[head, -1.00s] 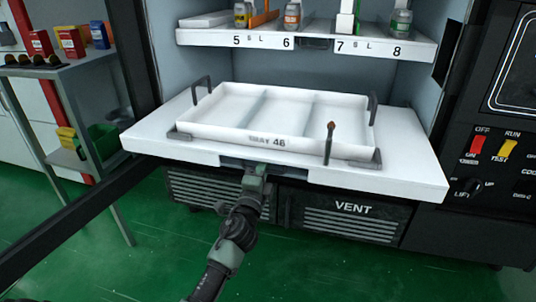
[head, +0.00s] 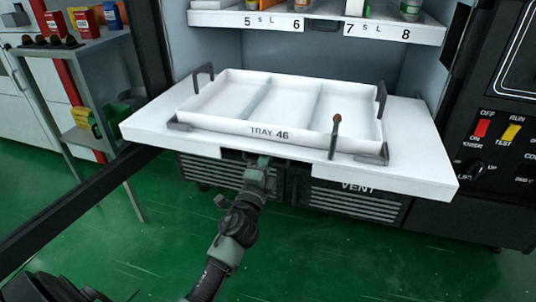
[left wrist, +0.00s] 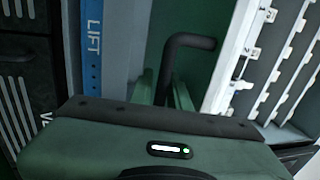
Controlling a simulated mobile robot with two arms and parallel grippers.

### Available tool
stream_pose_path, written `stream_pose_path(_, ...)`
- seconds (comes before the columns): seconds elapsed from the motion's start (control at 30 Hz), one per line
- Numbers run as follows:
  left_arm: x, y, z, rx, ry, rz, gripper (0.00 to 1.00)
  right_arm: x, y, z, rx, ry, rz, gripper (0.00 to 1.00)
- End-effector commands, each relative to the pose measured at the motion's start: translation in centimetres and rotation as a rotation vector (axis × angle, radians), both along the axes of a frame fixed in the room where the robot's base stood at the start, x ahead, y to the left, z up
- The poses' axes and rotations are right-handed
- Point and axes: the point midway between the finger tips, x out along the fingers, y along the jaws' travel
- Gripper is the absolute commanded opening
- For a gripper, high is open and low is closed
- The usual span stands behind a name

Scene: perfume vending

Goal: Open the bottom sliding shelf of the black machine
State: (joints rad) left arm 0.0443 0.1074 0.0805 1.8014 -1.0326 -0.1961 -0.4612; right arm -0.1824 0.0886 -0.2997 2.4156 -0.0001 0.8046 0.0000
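The black machine's bottom sliding shelf (head: 420,166) is a white slab, standing well out from the cabinet below the numbered shelf. It carries a white tray (head: 345,143) marked TRAY 46, with dark upright brackets around it. My left gripper (head: 262,161) is at the middle of the shelf's front edge, at the dark recess there. In the left wrist view, the green fingers (left wrist: 165,95) close around a black bent handle (left wrist: 187,41). The fingertips are partly hidden behind the gripper body. My right gripper is not in view.
A numbered upper shelf (head: 320,28) with bottles is above. A VENT panel (head: 355,204) lies below the shelf. The control panel (head: 505,150) is at the right. A side rack (head: 85,50) with boxes stands at the left behind a dark post. Green floor is open in front.

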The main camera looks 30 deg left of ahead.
Motion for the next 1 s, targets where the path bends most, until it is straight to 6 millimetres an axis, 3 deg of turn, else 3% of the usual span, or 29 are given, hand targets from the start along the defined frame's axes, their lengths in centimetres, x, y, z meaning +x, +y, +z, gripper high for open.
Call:
stream_pose_path(0.37, -0.4, -0.1, -0.1, -0.001, 0.001, 0.001, 0.20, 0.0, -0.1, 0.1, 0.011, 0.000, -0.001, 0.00)
stream_pose_path(0.73, -5.9, -1.5, -1.4, -0.003, 0.002, 0.001, 0.20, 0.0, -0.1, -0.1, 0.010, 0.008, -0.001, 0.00)
stream_pose_path(1.0, -7.5, -1.8, -1.6, 0.000, 0.000, 0.000, 0.20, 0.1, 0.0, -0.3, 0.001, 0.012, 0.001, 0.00)
